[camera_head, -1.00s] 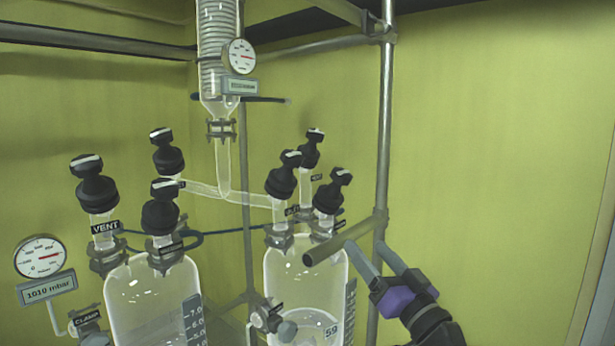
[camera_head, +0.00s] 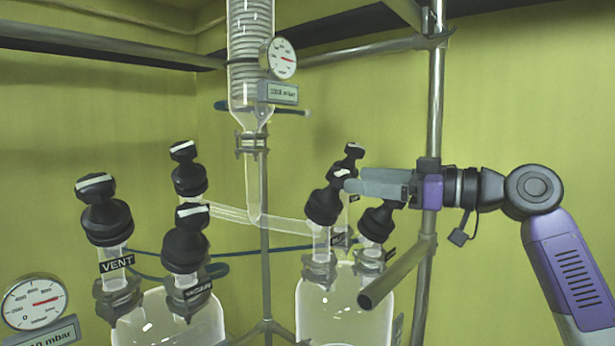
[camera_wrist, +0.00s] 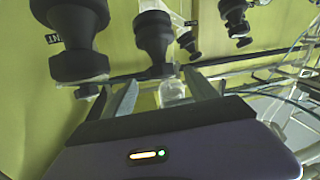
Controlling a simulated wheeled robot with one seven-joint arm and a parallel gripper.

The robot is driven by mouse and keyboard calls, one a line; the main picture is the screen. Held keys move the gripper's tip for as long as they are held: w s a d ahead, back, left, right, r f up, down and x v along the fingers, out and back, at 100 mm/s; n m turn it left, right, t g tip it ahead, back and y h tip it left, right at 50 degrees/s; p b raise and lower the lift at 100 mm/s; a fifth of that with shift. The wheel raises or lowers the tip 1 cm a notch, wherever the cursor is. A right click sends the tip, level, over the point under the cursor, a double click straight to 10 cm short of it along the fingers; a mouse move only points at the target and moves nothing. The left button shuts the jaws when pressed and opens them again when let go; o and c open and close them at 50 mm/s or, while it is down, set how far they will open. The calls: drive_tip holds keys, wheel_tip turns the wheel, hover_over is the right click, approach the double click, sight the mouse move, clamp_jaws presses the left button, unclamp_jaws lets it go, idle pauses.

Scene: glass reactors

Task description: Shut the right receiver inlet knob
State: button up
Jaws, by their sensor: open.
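The right receiver (camera_head: 345,312) is a clear glass vessel with several black knobs on its necks. The slanted glass tube joins the neck under its left front knob (camera_head: 325,198), which fits an inlet; the small label nearby is unreadable. This knob has a white bar on top. A back knob (camera_head: 353,156) and a right front knob (camera_head: 379,220) stand close by. My gripper (camera_head: 352,186) is open, its fingers pointing left, with the tips close to the left front knob's top; contact cannot be told. In the wrist view, a black knob (camera_wrist: 154,38) shows beyond the open fingers (camera_wrist: 162,95).
A grey pipe (camera_head: 395,272) slants in front of the right receiver. A vertical metal post (camera_head: 435,95) stands behind my gripper. The left vessel (camera_head: 170,322) carries its own black knobs, one labelled VENT. A condenser with a gauge (camera_head: 282,58) hangs above.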

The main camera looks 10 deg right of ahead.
sight(331, 176)
drive_tip(key=p+x, duration=0.2)
drive_tip(key=x, duration=0.5)
drive_tip(key=shift+a+r, duration=0.1)
drive_tip(key=shift+a, duration=0.05)
drive_tip(key=shift+w+a+p, duration=0.3)
drive_tip(key=shift+w+a, duration=0.05)
drive_tip(key=c, duration=1.4)
